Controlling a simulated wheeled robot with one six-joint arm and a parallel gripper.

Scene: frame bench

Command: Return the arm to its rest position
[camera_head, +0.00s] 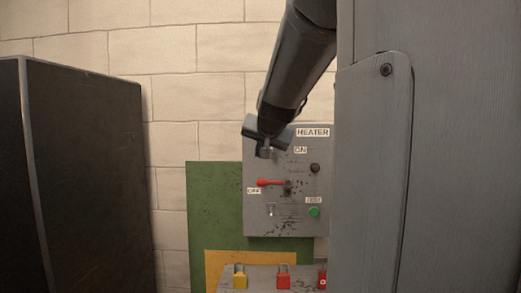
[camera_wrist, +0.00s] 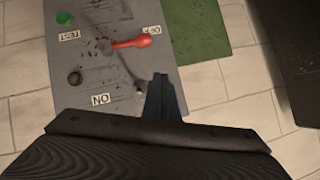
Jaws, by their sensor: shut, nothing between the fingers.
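My gripper (camera_head: 266,150) is in front of the upper left part of a grey heater panel (camera_head: 257,222) in the head view. In the wrist view its shut fingers (camera_wrist: 163,97) stand out over the panel (camera_wrist: 150,76), near the ON label. Nothing shows between them. A red lever (camera_head: 270,183) on the panel points left to the OFF label; it also shows in the wrist view (camera_wrist: 130,42). I cannot tell whether the fingertips touch the panel. My arm comes down from the top of the head view.
A green board (camera_head: 215,200) is behind the panel. Below are a yellow padlock (camera_head: 240,281) and a red padlock (camera_head: 283,281). A dark cabinet (camera_head: 90,170) stands left, and a large grey upright (camera_head: 440,150) fills the right. Bare block wall (camera_head: 170,100) lies between.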

